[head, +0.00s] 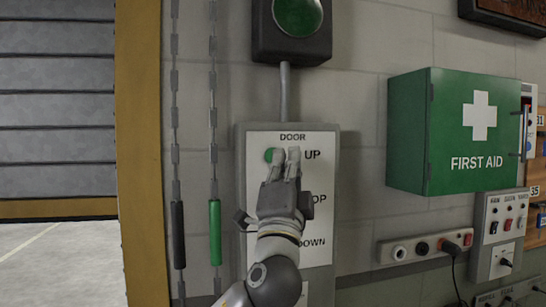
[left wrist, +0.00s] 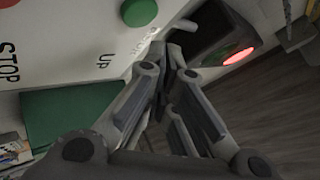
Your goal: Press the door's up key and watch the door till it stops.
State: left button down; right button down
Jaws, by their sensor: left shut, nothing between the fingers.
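The white door control panel (head: 317,235) is on the wall, labelled UP, STOP and DOWN. Its green up key (head: 270,155) shows just left of my left fingertips, partly covered; the left wrist view shows it too (left wrist: 139,12). My left gripper (head: 286,160) is shut and empty, its tips close to the panel by the up key. In the left wrist view the tips (left wrist: 165,50) appear beside the key, not over it; I cannot tell whether they touch the panel. The grey slatted door (head: 55,120) has its lower edge above the floor, leaving a gap. My right gripper is out of view.
A lamp box (head: 260,40) with a dark green lens hangs above the panel; a red light (left wrist: 238,57) glows in the left wrist view. Two chains hang left of the panel, one with a green handle (head: 215,232). A green first aid box (head: 408,130) juts out right.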

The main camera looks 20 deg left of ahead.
pick_arm(q)
jog(key=shift+w+a, duration=0.45)
jog(key=shift+w, duration=0.3)
dwell(0.5)
dwell(0.5)
jog(key=shift+w+a+b, duration=0.2)
jog(key=shift+w+b, duration=0.1)
jog(key=shift+w, duration=0.05)
jog(key=shift+w+a, duration=0.2)
jog(key=shift+w, duration=0.1)
dwell(0.7)
jog(key=shift+s, duration=0.1)
jog(key=shift+s+d, duration=0.4)
jog(key=shift+s, duration=0.15)
jog(key=shift+s+d, duration=0.1)
